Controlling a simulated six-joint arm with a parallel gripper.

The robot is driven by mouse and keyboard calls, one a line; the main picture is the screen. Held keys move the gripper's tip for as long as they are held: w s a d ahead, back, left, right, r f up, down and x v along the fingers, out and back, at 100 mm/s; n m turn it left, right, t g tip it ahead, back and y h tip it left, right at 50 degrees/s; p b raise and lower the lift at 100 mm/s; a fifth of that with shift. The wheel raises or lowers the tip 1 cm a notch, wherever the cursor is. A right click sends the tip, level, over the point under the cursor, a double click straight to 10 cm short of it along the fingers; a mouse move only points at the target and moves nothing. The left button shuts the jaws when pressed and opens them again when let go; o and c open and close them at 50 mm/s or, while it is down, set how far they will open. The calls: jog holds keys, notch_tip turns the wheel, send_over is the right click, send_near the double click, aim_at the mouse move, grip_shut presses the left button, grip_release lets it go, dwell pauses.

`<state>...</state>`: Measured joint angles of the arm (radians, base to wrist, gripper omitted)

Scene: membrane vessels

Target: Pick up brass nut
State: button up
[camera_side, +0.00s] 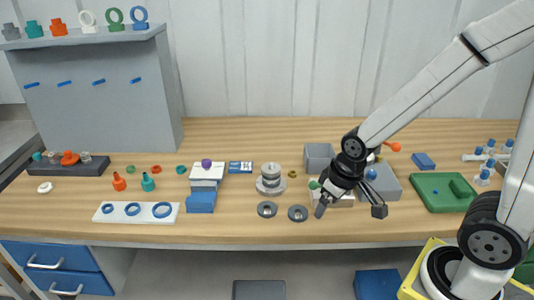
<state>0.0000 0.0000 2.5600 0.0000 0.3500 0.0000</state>
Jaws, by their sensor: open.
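The brass nut (292,174) is a small gold-brown ring lying flat on the wooden bench, just right of the stacked metal discs. My gripper (349,211) is open, its two dark fingers spread wide and pointing down. It is to the right of the nut and nearer the bench's front edge, apart from it. Nothing shows between the fingers. My gripper partly hides a pale block and a grey bin behind it.
Stacked metal discs (271,180) stand close left of the nut. Two flat grey rings (298,213) lie in front. A grey bin (319,158) stands behind to the right. A green tray (443,192) lies at the right. Bare wood surrounds the nut's front side.

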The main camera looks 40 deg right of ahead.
jog(key=w+d+n+g, duration=0.1)
jog(key=w+d+n, duration=0.25)
jog(key=w, duration=0.45)
jog(key=w+d+n, duration=0.2)
jog(key=w+d, duration=0.2)
jog(key=w, duration=0.4)
jog(key=w+d+f+n+g, duration=0.1)
jog(key=w+d+f+n, duration=0.5)
jog(key=w+d, duration=0.3)
jog(key=shift+w+d+f+g, duration=0.2)
jog(key=shift+d+f+g, duration=0.15)
jog(key=shift+d, duration=0.8)
jog(key=shift+f+n, duration=0.15)
jog(key=shift+n, duration=0.1)
jog(key=shift+f, duration=1.25)
